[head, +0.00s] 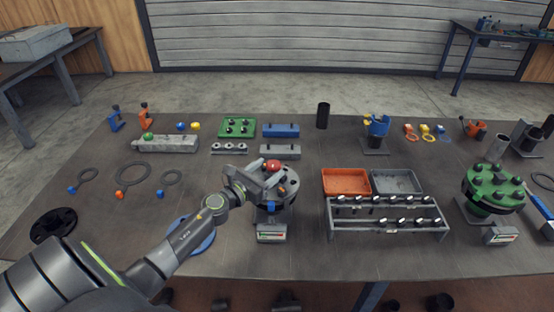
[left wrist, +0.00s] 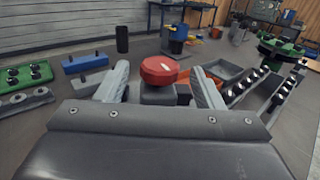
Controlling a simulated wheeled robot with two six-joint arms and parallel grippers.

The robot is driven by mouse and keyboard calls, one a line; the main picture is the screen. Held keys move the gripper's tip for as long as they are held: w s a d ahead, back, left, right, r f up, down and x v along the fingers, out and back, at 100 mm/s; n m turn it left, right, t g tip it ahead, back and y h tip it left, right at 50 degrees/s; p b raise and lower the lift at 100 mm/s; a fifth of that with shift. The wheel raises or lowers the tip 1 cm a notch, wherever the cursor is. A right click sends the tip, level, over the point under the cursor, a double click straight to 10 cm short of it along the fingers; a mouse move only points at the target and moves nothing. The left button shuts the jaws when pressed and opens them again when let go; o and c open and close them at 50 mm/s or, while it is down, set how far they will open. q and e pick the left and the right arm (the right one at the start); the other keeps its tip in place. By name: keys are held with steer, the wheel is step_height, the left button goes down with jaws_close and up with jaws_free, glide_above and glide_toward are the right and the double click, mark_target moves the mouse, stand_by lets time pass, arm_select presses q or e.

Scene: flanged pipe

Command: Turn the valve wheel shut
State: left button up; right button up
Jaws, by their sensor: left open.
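The red faceted knob (head: 272,165), which looks like the valve wheel, stands on the grey round flange fixture (head: 291,186) in the middle of the table. In the left wrist view the red knob (left wrist: 159,70) has a pale mark on top and a dark block below it. My left gripper (head: 265,178) is open at the near side of the knob. In the left wrist view its two fingers stand left and right of the knob, with gaps on both sides. The arm hides part of the flange. My right gripper is not in view.
An orange tray (head: 346,194) and a grey tray (head: 396,193) stand right of the fixture, behind a bolt rack (head: 386,231). A green flange (head: 493,185) stands farther right. Blue and grey blocks lie behind the knob. A blue ring (head: 203,243) lies partly under my arm.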

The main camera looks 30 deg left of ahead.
mark_target(278, 162)
arm_select(q)
steer(key=shift+w+d, duration=0.15)
steer(key=shift+w, duration=1.05)
steer(key=shift+w+d, duration=0.15)
steer(key=shift+w, duration=1)
